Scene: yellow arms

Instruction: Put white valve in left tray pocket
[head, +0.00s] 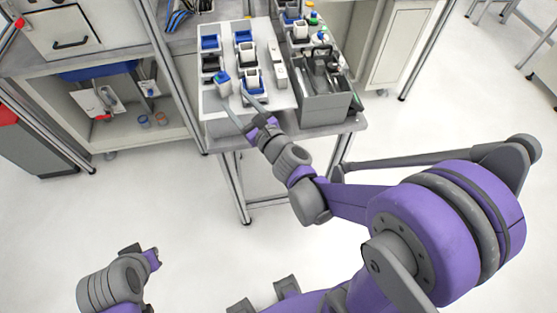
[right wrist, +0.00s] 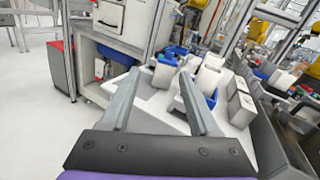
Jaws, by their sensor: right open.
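My right gripper (head: 234,92) is open over the white board on the table, with its fingertips near a small blue-and-white piece (head: 222,82). In the right wrist view that piece (right wrist: 163,72) shows between and beyond the open fingers (right wrist: 160,75); no contact is visible. White block-like pieces (head: 250,77) sit in dark and blue tray pockets (head: 210,42) on the board. I cannot tell for sure which piece is the white valve. My left arm's end (head: 148,257) is low at the lower left, far from the table; its finger state is unclear.
A grey bin (head: 324,106) with dark tools stands right of the white board (head: 275,100). Several bottles with coloured caps (head: 313,18) stand behind it. A shelf unit (head: 130,125) is at the left. The floor in front is clear.

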